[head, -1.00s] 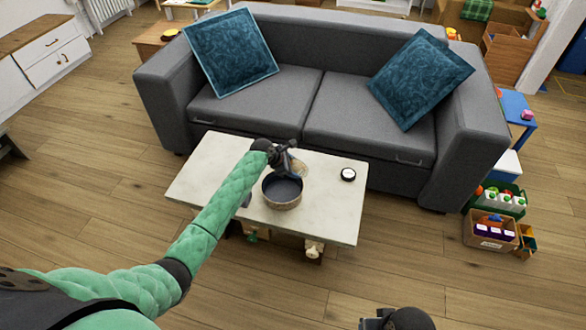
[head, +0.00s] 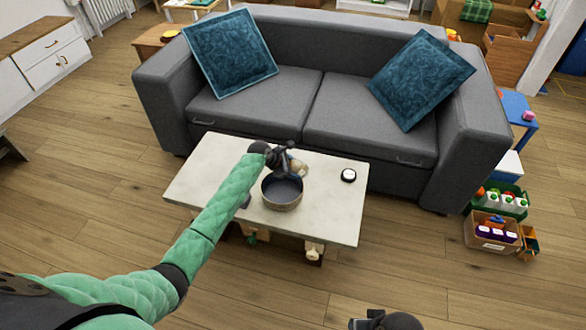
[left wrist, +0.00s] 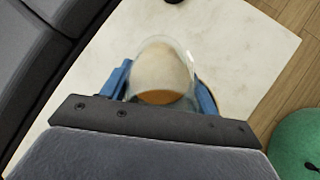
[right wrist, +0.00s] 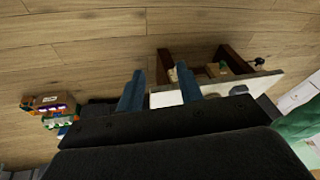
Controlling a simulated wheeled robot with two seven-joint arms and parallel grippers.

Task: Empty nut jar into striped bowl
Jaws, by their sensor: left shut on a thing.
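The glass nut jar (head: 298,167) is in my left gripper (head: 286,160), above the back rim of the bowl. It looks tilted. In the left wrist view the clear jar (left wrist: 163,68) sits between the blue fingers, with tan and brown contents showing inside. The bowl (head: 282,200) stands on the coffee table, dark inside with a tan outer wall; its inside looks empty, but the gripper covers part of it. My right gripper (right wrist: 160,95) is open and empty, away from the table, low in the head view.
The pale coffee table (head: 325,215) has a round black-and-white item (head: 348,175), perhaps a lid, right of the bowl. A grey sofa (head: 330,95) stands close behind the table. Boxes of bottles and toys (head: 492,230) sit on the floor at right. The table's right part is mostly clear.

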